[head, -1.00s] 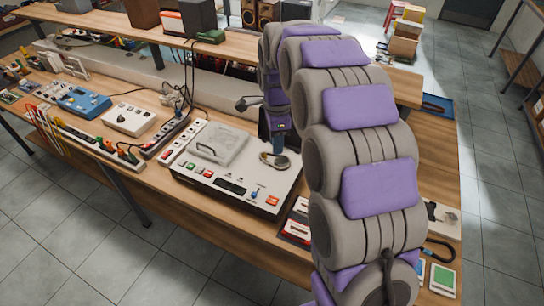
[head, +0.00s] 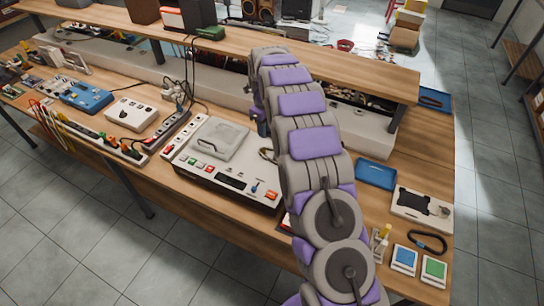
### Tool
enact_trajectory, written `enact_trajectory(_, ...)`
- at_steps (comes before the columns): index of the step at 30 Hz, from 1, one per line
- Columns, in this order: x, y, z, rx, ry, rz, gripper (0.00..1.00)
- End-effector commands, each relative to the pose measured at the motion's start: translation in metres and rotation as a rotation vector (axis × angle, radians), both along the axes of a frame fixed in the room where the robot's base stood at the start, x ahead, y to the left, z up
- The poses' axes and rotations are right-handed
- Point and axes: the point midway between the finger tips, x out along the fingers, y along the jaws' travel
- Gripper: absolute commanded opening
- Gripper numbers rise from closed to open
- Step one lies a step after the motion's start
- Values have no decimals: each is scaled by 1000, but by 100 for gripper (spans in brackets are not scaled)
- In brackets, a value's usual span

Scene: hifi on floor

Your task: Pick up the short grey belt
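A short dark grey or black belt-like loop (head: 428,242) lies on the right end of the workbench, above the blue and green squares. Another dark strip (head: 432,99) lies in a blue tray at the bench's far right. I cannot tell for sure which one is the short grey belt. My grey and purple arm crosses the middle of the view and hides part of the bench. The end of my arm is mostly hidden behind its own links, near the cassette deck, and the fingers do not show.
A beige deck (head: 228,178) with coloured buttons stands left of my arm. An empty-looking blue tray (head: 375,174), a white panel (head: 421,207), a blue square (head: 404,258) and a green square (head: 434,269) are at right. A raised shelf (head: 225,48) runs along the back.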

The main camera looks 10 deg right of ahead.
Motion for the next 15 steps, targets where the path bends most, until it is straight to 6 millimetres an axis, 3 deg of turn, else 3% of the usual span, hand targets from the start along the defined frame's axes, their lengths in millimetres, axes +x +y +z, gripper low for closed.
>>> enact_trajectory(9,0,1,-64,-1,0,1,27)
enact_trajectory(15,-1,1,-89,-1,0,2,27)
